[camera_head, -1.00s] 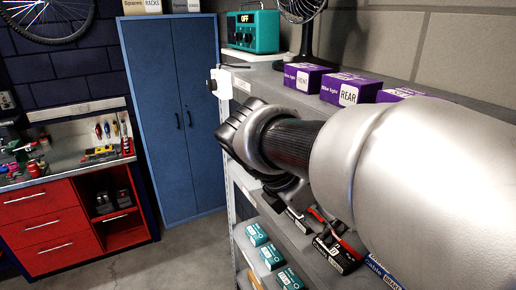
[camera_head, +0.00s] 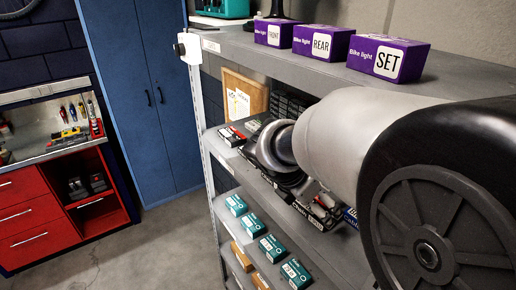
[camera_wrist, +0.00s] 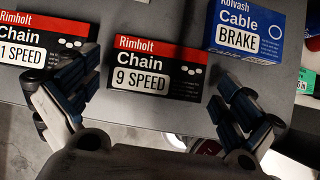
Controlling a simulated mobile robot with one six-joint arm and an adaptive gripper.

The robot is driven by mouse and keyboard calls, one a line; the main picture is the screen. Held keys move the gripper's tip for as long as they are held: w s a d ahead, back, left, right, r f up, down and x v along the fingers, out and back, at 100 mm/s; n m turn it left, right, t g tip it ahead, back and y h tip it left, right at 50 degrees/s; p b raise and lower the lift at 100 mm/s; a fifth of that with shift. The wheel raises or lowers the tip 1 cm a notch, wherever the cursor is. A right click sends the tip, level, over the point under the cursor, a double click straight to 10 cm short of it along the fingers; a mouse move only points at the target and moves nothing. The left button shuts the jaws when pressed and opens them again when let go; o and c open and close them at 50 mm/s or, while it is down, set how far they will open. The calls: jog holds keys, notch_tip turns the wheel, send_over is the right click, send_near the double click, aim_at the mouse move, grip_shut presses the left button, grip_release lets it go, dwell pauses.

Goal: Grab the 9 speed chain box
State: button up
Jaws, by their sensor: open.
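The 9 speed chain box (camera_wrist: 158,68) is black, red and white and reads "Rimholt Chain 9 SPEED". It lies on a grey shelf in the wrist view, label up. My gripper (camera_wrist: 152,100) is open, with one finger to the left of the box and the other to its right. The fingers appear apart from the box, and nothing is held. In the head view my arm reaches into the middle shelf and hides most of the gripper and the box.
In the wrist view, another chain box (camera_wrist: 40,42) ending in "1 SPEED" lies left and a blue brake cable box (camera_wrist: 256,28) right. In the head view, purple bike light boxes (camera_head: 388,58) stand on the upper shelf (camera_head: 290,55), above my arm. Teal boxes (camera_head: 272,248) lie below.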

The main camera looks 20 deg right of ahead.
jog(key=shift+x, duration=0.9)
jog(key=shift+c, duration=0.2)
jog(key=c, duration=0.9)
jog(key=shift+r, duration=0.1)
